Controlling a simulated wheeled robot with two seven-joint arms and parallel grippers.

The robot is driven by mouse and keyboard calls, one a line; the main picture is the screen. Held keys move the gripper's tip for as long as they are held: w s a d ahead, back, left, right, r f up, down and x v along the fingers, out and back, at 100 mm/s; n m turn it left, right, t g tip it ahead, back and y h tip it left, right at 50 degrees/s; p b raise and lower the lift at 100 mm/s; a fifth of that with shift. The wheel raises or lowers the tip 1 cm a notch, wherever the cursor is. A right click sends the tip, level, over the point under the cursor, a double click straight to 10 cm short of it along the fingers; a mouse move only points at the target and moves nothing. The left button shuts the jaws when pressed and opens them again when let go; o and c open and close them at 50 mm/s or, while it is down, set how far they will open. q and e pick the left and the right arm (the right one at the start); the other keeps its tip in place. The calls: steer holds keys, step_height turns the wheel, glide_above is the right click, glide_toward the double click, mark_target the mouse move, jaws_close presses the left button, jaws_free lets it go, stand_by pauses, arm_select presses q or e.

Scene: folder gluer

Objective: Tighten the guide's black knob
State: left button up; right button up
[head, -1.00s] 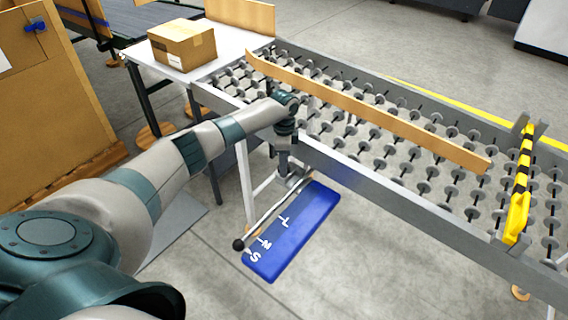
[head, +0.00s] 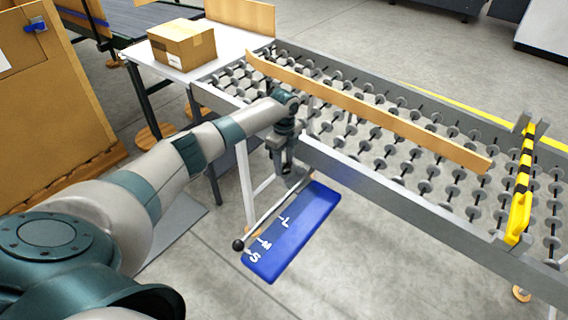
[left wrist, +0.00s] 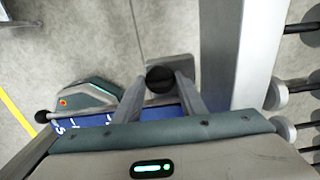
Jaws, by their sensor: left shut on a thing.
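The black knob (left wrist: 160,78) shows in the left wrist view between the tips of my left gripper's fingers (left wrist: 161,88). The left gripper is shut on it. The guide, a long wooden board (head: 370,105), lies slantwise over the rollers. My right gripper is in neither view.
A blue plate (head: 290,235) marked S, M and L lies below, with a ball-ended rod (head: 238,244) across it. The conveyor's near rail (head: 400,205) runs close beside the gripper. A cardboard box (head: 182,45) sits on the white table. A yellow-black bar (head: 521,190) crosses the conveyor at right.

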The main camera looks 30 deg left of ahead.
arm_select(q)
steer(key=shift+r, duration=0.1)
steer(key=o, duration=1.1)
steer(key=shift+c, duration=0.2)
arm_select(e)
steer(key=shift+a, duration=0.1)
arm_select(q)
step_height(320, 180, up, 13)
steer(key=b, duration=0.3)
step_height(320, 180, up, 4)
glide_above(284, 164)
steer(key=shift+r+b, duration=0.2)
steer(key=shift+b, duration=0.15)
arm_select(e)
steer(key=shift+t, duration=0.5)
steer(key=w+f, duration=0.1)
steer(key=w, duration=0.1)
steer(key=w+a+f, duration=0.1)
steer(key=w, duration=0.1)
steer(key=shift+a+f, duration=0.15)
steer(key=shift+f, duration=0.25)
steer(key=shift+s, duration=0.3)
